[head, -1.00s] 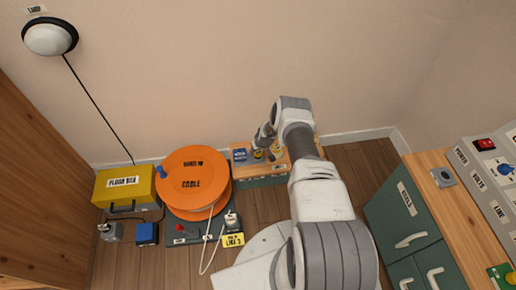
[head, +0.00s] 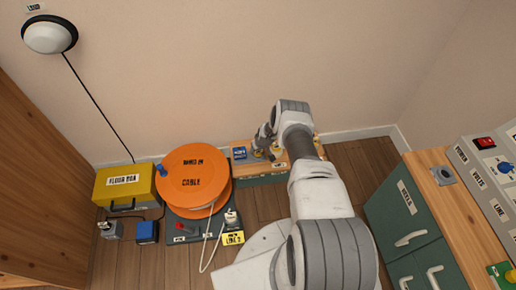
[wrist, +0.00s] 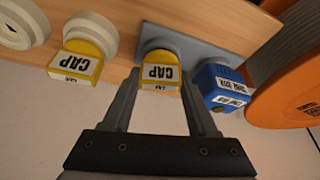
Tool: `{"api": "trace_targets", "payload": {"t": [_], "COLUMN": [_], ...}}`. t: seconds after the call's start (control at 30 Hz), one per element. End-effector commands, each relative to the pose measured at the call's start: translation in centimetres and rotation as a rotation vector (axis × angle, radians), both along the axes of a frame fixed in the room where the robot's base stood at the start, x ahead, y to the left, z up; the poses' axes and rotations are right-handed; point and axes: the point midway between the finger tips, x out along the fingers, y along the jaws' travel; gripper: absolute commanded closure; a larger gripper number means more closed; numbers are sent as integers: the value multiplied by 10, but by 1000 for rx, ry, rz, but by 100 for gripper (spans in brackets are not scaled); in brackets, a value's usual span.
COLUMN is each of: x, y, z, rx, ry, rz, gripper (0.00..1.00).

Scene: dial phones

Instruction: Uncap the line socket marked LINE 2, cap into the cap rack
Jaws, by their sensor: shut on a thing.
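In the wrist view a yellow cap (wrist: 160,72) with a CAP label, upside down in the picture, sits between the two fingers of my gripper (wrist: 162,100). My gripper is shut on this cap. In the head view my gripper (head: 266,155) is at the wooden bench (head: 248,166).
A blue plug (wrist: 220,84) is close beside the right finger. An orange cable drum (head: 190,175) stands left of the bench, also near in the wrist view (wrist: 290,95). A bare white socket (wrist: 15,25) is at far left. Green drawers (head: 400,210) stand at right.

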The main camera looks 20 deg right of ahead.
Motion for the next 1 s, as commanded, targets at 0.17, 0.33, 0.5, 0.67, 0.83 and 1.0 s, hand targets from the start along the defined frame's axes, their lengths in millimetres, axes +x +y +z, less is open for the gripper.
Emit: {"api": "trace_targets", "payload": {"t": [0.17, 0.33, 0.5, 0.67, 0.83, 1.0], "x": [0, 0, 0, 0, 0, 0], "y": [0, 0, 0, 0, 0, 0], "z": [-3, -4, -4, -4, -4, -4], "rx": [0, 0, 0, 0, 0, 0], "ry": [-1, -1, -1, -1, -1, -1], "rz": [0, 0, 0, 0, 0, 0], "gripper": [100, 22, 6, 12, 26, 26]}}
